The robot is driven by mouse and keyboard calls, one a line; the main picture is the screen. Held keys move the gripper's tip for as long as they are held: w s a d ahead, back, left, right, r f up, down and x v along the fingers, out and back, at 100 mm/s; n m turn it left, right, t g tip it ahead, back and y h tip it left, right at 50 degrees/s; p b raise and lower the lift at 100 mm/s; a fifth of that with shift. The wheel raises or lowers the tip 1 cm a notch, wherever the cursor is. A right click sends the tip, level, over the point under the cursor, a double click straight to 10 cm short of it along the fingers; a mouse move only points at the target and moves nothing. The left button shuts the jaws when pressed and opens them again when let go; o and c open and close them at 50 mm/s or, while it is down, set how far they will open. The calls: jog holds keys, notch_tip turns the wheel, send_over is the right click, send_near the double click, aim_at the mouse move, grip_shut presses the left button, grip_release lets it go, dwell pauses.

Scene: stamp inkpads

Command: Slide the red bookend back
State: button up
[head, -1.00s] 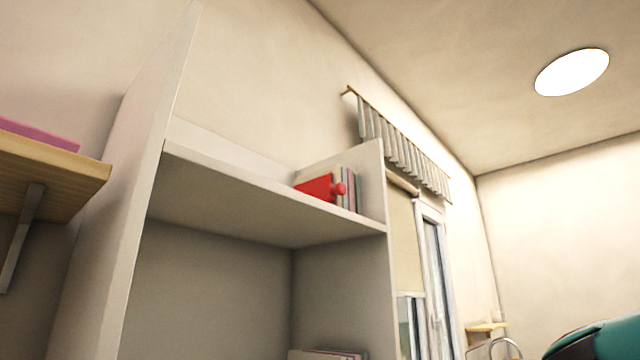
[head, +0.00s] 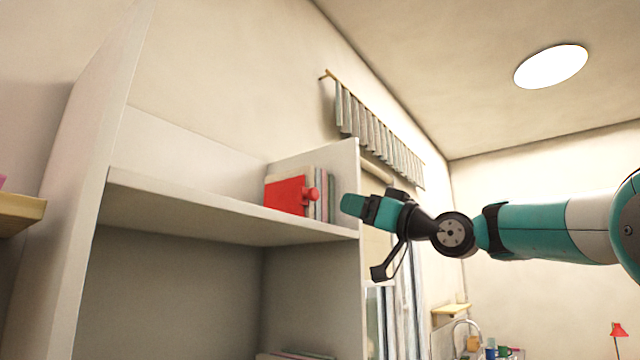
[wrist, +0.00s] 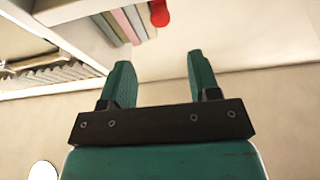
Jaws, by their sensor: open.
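The red bookend (head: 286,195), a flat plate with a round knob, stands upright on the white top shelf (head: 200,209), against the left side of several thin books (head: 325,188). In the wrist view only the bookend's red knob (wrist: 160,13) shows at the top edge, beside the books (wrist: 124,25). My gripper (head: 352,204) is just in front of the shelf's right end, to the right of the books and apart from them. In the wrist view its two teal fingers (wrist: 162,72) are spread with nothing between them.
The shelf unit's right side panel (head: 345,165) stands close to my gripper. The shelf left of the bookend is bare. A wooden wall shelf (head: 22,206) is at far left. More books (head: 295,355) lie in the lower compartment.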

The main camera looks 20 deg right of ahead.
aim_at(316, 195)
jog(key=p+x, duration=0.5)
jog(key=x, duration=0.4)
jog(key=shift+w+a+r, duration=0.15)
jog(key=shift+w+r, duration=0.05)
jog(key=shift+r, duration=0.05)
jog(key=shift+w+a, duration=0.2)
jog(key=shift+w, duration=0.1)
jog(key=shift+c, duration=0.2)
